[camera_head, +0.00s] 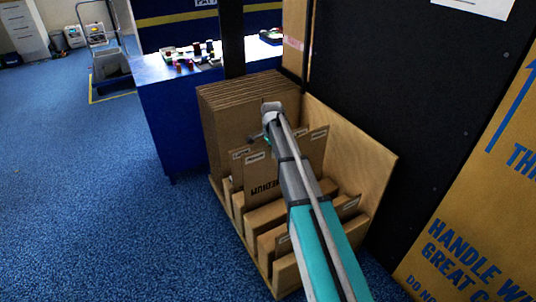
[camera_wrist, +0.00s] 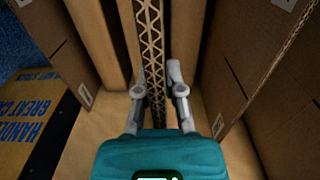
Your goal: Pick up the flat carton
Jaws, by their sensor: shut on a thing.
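The flat carton (camera_wrist: 150,40) is a brown corrugated sheet seen edge-on in the wrist view, its zigzag fluting facing the camera. My gripper (camera_wrist: 156,84) has one finger on each side of this edge and is shut on it. In the head view my gripper (camera_head: 270,128) is over the wooden rack (camera_head: 350,150), among the cartons. A carton marked MEDIUM (camera_head: 262,182) stands upright just below it. My arm hides part of the rack, and I cannot tell in the head view which carton is held.
A thick stack of brown cartons (camera_head: 222,130) stands at the rack's back left. A blue workbench (camera_head: 180,120) with small items is behind it. A black panel (camera_head: 430,90) and a printed yellow-brown box (camera_head: 480,230) are at the right. Blue floor (camera_head: 90,200) at the left is clear.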

